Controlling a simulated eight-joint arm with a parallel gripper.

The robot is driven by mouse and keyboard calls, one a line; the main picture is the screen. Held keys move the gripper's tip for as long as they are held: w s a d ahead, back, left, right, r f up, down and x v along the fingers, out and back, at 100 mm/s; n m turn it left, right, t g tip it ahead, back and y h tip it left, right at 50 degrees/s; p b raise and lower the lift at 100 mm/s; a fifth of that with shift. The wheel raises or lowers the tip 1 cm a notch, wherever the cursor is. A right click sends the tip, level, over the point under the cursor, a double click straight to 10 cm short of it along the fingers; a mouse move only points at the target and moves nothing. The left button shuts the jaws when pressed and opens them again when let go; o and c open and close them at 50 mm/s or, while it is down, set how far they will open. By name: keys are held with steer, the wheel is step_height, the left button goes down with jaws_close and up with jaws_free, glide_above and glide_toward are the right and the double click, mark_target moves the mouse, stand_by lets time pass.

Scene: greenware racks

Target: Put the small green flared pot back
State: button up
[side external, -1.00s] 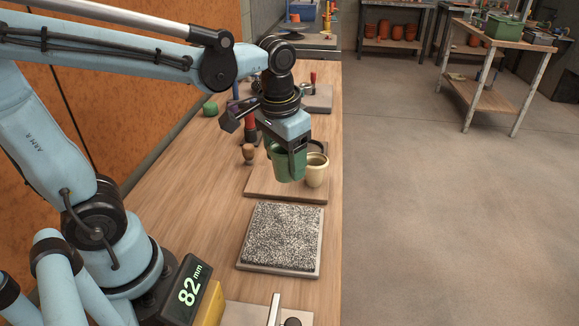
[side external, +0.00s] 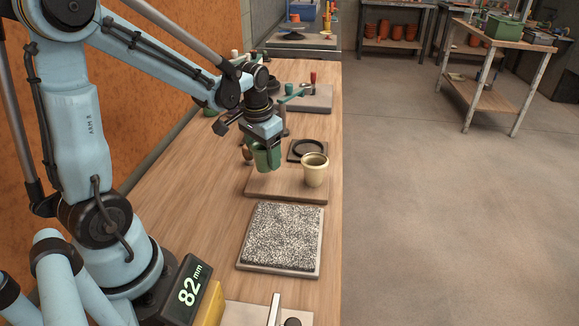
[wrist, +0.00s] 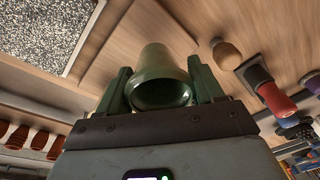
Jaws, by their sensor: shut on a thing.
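The small green flared pot (side external: 266,157) is held between the fingers of my gripper (side external: 268,145) in the side external view. It hangs over the wooden board, left of a cream pot (side external: 315,169). I cannot tell whether its base touches the board. In the wrist view the green pot (wrist: 160,80) sits between both fingers of my gripper (wrist: 160,88). The gripper is shut on it.
The cream pot stands on the wooden board (side external: 285,190), in front of a dark square piece with a ring (side external: 307,150). A speckled slab (side external: 282,237) lies nearer. A wooden knob (wrist: 227,54) and a red-handled tool (wrist: 275,98) are close by. Bare bench lies left.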

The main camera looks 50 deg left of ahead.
mark_target(265, 164)
steer(key=shift+f, duration=1.6)
steer(key=o, duration=1.1)
steer(key=shift+f, duration=0.1)
steer(key=r, duration=0.4)
steer(key=s+r, duration=0.1)
steer(key=r, duration=0.3)
steer(key=d+r, duration=0.1)
steer(key=r, duration=0.3)
steer(key=shift+s+d, duration=0.1)
steer(key=shift+s, duration=0.2)
steer(key=shift+d+r, duration=0.1)
steer(key=shift+d, duration=0.1)
steer(key=s+d+f+m+t+h, duration=0.1)
steer(key=s+d+t, duration=0.3)
steer(key=d, duration=0.7)
steer(key=shift+s+f+m+t, duration=0.15)
steer(key=shift+f+m+t, duration=0.2)
steer(key=shift+t, duration=0.55)
steer(key=shift+r, duration=0.1)
